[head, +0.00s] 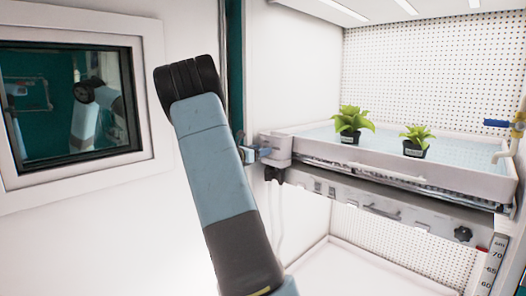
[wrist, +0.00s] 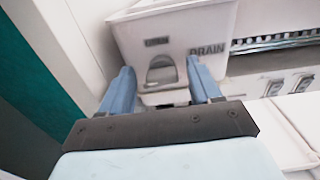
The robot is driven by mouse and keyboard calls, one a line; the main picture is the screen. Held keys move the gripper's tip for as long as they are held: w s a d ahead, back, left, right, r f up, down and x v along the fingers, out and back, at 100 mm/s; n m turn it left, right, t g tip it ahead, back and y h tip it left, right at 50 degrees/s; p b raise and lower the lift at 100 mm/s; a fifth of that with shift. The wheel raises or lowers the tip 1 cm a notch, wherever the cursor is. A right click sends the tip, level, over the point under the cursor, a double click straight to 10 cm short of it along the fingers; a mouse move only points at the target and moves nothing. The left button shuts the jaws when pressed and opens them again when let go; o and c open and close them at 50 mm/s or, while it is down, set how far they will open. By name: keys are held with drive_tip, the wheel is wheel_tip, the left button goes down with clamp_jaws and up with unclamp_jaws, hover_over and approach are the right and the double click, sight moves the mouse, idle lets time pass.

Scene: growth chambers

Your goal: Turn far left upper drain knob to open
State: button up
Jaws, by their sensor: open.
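In the wrist view, a white drain box (wrist: 200,22) carries the word DRAIN and a smaller, unclear label. A grey rounded part (wrist: 161,70), which looks like the drain knob, is on its face below the small label. My gripper (wrist: 161,78) is open, with its two blue fingers on either side of that grey part. I cannot tell whether they touch it. In the head view the drain box (head: 277,143) is at the left front corner of the upper tray (head: 465,180), and blue fingertips show beside it. My arm hides most of the gripper there.
Two potted plants (head: 352,124) (head: 416,141) stand in the upper tray. A dark knob (head: 462,234) is on the rail below, and a blue-handled tap (head: 497,123) is at the right. A dark window (head: 75,100) is in the left wall. The space below the tray is mostly clear.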

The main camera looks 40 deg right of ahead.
drive_tip(key=c, duration=1)
drive_tip(key=shift+d+r, duration=0.15)
drive_tip(key=shift+d, duration=0.15)
drive_tip(key=shift+c, duration=0.3)
drive_tip(key=shift+w+a, duration=0.1)
drive_tip(key=shift+a, duration=0.05)
drive_tip(key=m, duration=1.2)
drive_tip(key=f+m, duration=0.1)
drive_tip(key=m, duration=0.5)
drive_tip(key=shift+s+a, duration=0.1)
drive_tip(key=shift+s, duration=0.2)
drive_tip(key=shift+s+f, duration=0.1)
